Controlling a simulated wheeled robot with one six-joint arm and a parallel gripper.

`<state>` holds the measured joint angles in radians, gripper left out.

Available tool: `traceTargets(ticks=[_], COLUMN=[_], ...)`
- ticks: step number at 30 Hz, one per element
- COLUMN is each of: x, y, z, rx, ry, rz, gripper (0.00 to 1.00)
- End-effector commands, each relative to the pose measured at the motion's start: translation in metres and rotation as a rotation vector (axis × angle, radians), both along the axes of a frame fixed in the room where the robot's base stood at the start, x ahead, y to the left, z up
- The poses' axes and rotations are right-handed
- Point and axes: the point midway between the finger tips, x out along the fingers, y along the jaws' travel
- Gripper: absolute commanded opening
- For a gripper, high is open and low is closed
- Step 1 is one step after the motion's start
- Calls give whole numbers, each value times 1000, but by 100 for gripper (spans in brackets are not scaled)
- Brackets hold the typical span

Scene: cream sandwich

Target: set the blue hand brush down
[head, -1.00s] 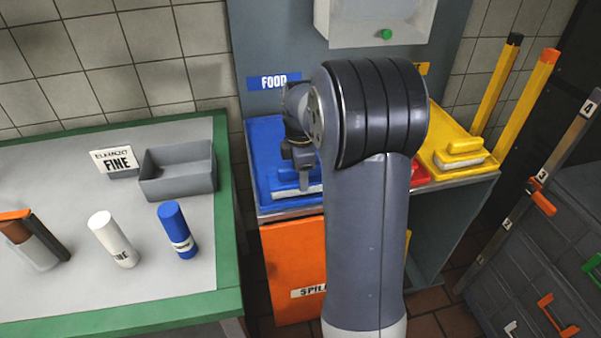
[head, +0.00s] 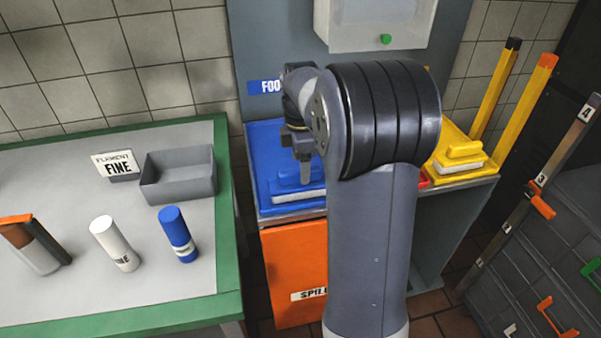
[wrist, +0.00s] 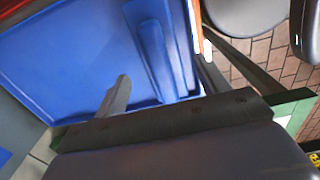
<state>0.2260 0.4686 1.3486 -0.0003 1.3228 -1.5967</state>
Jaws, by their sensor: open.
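The blue hand brush (head: 292,192) lies in the blue tray (head: 262,160) on the left of the counter, its pale bristle side down. In the wrist view the brush (wrist: 150,50) is a long blue shape along one side of the blue tray (wrist: 55,70). My gripper (head: 305,178) is open just above the brush. In the wrist view its fingers (wrist: 165,68) stand apart on either side of the brush. My arm hides part of the counter and of the tray's right side.
A yellow tray with a yellow brush (head: 463,152) lies at the counter's right, with a bit of red tray beside it. A green-edged table (head: 228,240) stands left, with a grey bin (head: 180,180) and several cylinders. A white wall box (head: 375,20) hangs above.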

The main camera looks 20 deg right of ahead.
Motion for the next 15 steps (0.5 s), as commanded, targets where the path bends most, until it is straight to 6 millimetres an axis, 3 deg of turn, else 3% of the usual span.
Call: traceTargets(ticks=[1,6,15], x=[0,0,0], y=[0,0,0], z=[15,47,71], rx=[-1,0,0], ry=[-4,-2,1], rz=[0,0,0], gripper=[71,71,71])
